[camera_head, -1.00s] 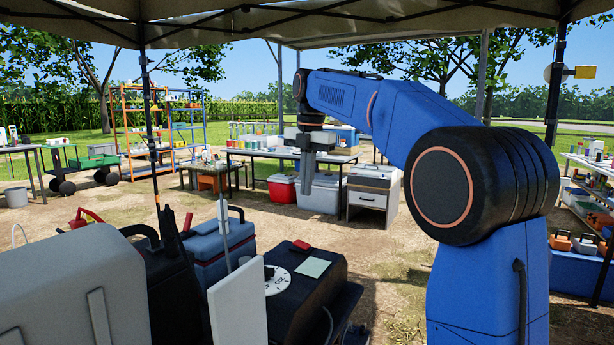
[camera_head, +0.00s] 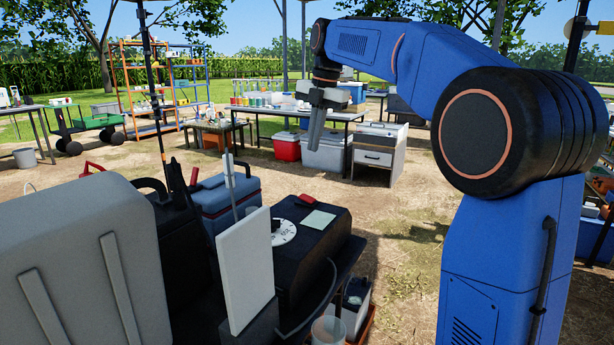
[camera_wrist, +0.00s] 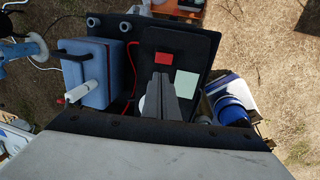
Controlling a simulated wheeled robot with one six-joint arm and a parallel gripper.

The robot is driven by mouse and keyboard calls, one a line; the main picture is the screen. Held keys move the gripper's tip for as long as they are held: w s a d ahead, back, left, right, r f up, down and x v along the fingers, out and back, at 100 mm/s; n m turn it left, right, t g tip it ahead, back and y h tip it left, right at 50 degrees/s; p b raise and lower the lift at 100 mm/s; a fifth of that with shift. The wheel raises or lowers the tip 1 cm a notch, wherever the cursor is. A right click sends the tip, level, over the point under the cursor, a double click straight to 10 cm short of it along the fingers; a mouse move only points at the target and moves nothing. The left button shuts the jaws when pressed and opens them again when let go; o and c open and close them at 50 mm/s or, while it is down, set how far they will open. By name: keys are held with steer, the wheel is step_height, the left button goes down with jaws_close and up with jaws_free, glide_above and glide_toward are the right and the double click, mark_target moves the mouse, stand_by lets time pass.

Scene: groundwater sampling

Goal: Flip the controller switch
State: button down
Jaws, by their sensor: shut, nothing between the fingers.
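The controller is a black box (camera_head: 325,238) on a dark stand in the lower middle of the head view. Its top carries a white dial (camera_head: 284,232), a pale green note (camera_head: 318,220) and a small red switch (camera_head: 307,198). In the wrist view, the controller (camera_wrist: 200,42) lies below my gripper. The red switch (camera_wrist: 164,58) shows just beyond the fingertips, and the note (camera_wrist: 187,85) is to their right. My gripper (camera_head: 316,146) is shut and empty, pointing down above the controller, apart from it. In the wrist view, its fingers (camera_wrist: 163,78) hide most of the dial.
A large grey case (camera_head: 90,250) and an upright white panel (camera_head: 245,270) stand left of and in front of the controller. A blue cooler (camera_head: 222,200) sits beside it. A clear cup (camera_head: 328,330) is at the bottom. Open ground lies beyond.

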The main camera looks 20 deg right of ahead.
mark_target(304, 196)
steer(key=shift+f, duration=0.2)
steer(key=f, duration=0.4)
steer(key=w+a+f, duration=0.1)
steer(key=f, duration=0.4)
steer(key=a+f, duration=0.1)
steer(key=f, duration=0.3)
steer(key=shift+w+f, duration=0.3)
steer(key=shift+w, duration=0.1)
